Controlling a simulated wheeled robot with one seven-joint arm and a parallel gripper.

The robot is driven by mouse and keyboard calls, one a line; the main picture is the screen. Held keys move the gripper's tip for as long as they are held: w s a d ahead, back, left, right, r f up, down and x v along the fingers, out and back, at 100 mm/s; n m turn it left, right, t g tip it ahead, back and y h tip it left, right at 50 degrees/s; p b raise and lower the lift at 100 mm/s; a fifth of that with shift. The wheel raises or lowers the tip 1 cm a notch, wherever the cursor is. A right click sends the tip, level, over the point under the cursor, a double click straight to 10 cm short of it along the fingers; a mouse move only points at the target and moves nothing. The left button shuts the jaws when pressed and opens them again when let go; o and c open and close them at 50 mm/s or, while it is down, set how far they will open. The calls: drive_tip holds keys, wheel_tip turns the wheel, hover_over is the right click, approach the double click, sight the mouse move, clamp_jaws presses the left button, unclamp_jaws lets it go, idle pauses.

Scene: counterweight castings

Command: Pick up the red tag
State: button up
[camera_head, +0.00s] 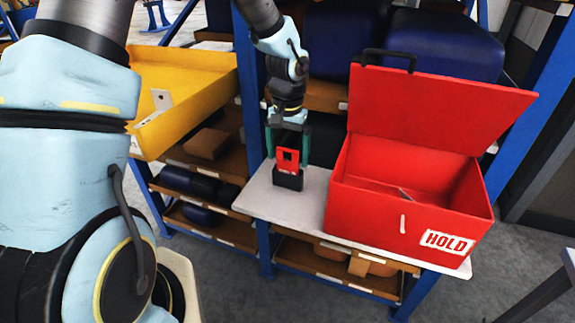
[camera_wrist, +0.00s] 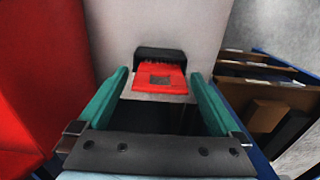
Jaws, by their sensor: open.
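The red tag (camera_head: 288,160) stands upright in a small black holder (camera_head: 289,181) on the white shelf top. It has a square opening in its face. In the wrist view the red tag (camera_wrist: 160,80) lies just beyond and between the fingertips, with the black holder (camera_wrist: 160,54) behind it. My gripper (camera_head: 289,146) is above the holder, pointing down, with its green fingers open on either side of the tag. In the wrist view my gripper (camera_wrist: 160,84) shows a gap between each finger and the tag. Whether the tag's lower edge is gripped by the holder is hidden.
A red box (camera_head: 380,217) marked HOLD, lid open, stands right of the holder. A yellow tray (camera_head: 203,93) is at the left. The white shelf top (camera_head: 262,196) is clear around the holder. Blue rack posts (camera_head: 252,110) stand behind. Dark blue bins (camera_head: 445,44) sit at the back.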

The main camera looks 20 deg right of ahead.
drive_tip(key=shift+f, duration=0.85)
drive_tip(key=c, duration=1.3)
drive_tip(key=shift+o, duration=0.2)
